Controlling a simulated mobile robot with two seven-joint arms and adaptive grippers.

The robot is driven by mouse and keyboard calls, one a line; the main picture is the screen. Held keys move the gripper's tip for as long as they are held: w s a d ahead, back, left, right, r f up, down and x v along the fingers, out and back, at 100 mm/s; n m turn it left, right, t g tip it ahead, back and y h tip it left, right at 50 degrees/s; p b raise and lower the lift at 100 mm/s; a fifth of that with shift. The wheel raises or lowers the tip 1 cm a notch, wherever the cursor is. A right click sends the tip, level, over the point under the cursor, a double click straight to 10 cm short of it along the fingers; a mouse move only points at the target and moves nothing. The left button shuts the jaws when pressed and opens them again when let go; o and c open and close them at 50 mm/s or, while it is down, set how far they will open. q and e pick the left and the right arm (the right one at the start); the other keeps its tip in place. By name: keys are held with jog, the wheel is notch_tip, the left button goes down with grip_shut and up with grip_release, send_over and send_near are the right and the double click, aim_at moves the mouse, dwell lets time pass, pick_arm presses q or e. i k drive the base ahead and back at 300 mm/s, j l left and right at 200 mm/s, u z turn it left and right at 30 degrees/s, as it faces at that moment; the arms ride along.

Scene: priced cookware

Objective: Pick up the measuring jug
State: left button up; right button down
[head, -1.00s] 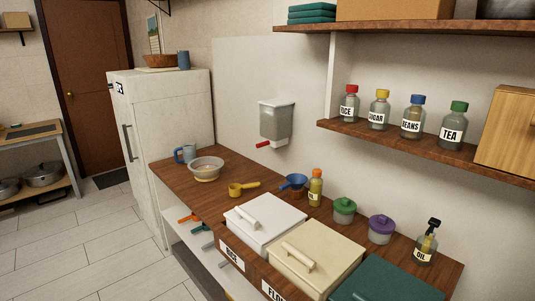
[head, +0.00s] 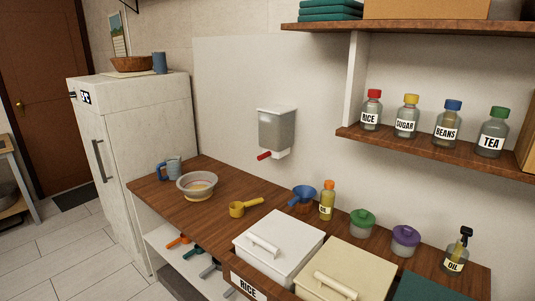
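The measuring jug (head: 173,168) looks like the pale blue-grey vessel with a blue handle on its left side. It stands upright at the far left end of the wooden counter (head: 215,225), close to the white fridge. A grey bowl (head: 197,187) stands just in front of it to the right and is near its base. Neither of my grippers shows in the head view.
A yellow scoop (head: 245,208), a blue funnel (head: 302,196) and an oil bottle (head: 327,201) stand along the counter. A white lidded bin (head: 278,250) is nearer. A wall dispenser (head: 277,131) hangs above the counter. Floor (head: 85,255) is clear at left.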

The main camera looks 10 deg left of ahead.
aim_at(173, 164)
jog(key=i+j+z, duration=0.3)
jog(key=j, duration=0.75)
jog(key=i+j+z, duration=0.1)
jog(key=j+z, duration=0.15)
jog(key=j, duration=0.8)
jog(key=j+z, duration=0.3)
jog(key=j, duration=0.8)
